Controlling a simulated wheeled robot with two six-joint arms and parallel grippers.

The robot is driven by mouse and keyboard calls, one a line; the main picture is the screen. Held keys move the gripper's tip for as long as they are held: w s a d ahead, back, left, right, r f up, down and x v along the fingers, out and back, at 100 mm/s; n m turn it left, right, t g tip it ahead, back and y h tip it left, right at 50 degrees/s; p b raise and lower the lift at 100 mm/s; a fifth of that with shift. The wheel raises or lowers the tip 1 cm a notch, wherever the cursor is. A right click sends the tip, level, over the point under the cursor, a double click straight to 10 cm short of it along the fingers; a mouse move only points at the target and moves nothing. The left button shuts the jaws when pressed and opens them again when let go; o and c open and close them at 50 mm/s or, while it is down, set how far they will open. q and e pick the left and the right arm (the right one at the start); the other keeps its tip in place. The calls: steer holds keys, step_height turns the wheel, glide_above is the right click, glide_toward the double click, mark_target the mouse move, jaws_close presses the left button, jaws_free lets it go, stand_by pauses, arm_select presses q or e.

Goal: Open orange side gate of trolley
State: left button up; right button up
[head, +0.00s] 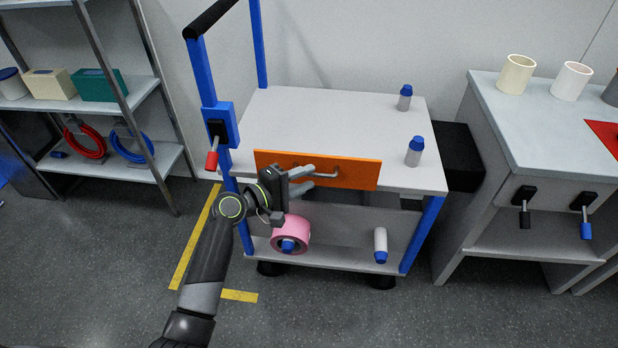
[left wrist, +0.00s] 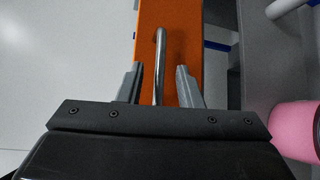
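The trolley's orange side gate (head: 350,172) stands upright along the near edge of the trolley's top shelf (head: 290,125). A grey bar handle (head: 328,174) is fixed on its outer face. My left gripper (head: 308,178) is at the gate's front, level with the handle. In the left wrist view, the orange gate (left wrist: 180,45) lies ahead and the metal handle (left wrist: 160,60) runs between the two spread fingers of my left gripper (left wrist: 158,85). A gap shows on both sides of the handle. My right gripper is not in view.
Two blue-capped bottles (head: 414,152) stand on top. A red-handled lever (head: 212,155) is on the blue post. A grey bench (head: 545,140) stands right.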

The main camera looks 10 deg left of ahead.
arm_select(q)
steer(key=shift+x, duration=0.8)
steer(key=shift+c, duration=0.2)
jaws_close()
